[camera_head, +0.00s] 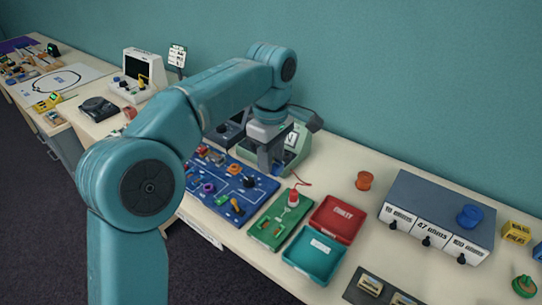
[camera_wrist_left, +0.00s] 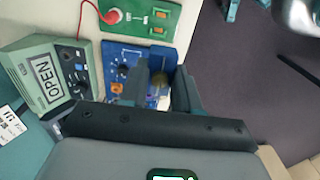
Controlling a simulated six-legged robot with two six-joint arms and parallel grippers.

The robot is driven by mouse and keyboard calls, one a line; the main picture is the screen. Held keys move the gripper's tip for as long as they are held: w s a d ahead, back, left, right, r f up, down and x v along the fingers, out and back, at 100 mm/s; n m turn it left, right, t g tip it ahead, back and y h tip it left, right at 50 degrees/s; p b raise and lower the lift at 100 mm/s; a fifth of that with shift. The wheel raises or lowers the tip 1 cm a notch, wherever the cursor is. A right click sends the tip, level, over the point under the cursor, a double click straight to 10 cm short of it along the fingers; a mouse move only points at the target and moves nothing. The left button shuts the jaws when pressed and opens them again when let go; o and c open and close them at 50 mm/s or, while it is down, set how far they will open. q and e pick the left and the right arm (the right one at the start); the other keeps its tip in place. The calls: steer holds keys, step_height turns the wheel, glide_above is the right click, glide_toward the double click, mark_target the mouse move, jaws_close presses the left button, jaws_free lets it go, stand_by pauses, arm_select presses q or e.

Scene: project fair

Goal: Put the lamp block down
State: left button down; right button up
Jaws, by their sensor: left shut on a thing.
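My left gripper (camera_head: 271,160) hangs over the far right part of a blue circuit board (camera_head: 222,183). The blue board (camera_wrist_left: 120,60) shows behind the fingers. Whether the block touches the board I cannot tell. My right gripper is not in view.
A green board (camera_head: 280,218) with a red knob and wire lies right of the blue board. Red (camera_head: 336,218) and teal (camera_head: 315,257) trays stand beside it. A pale green box (camera_head: 296,145) marked OPEN stands behind the gripper. A grey unit (camera_head: 437,215) stands farther right.

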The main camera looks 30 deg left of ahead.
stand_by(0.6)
arm_select(q)
steer(key=shift+s+f, duration=0.2)
steer(key=shift+f, duration=0.1)
steer(key=s+d+f+m, duration=0.2)
steer(key=f+m, duration=0.6)
steer(key=s+d+f+m, duration=0.2)
steer(key=d+f+m, duration=0.1)
steer(key=f+m, duration=0.5)
steer(key=shift+d+f, duration=0.2)
steer(key=shift+f, duration=0.5)
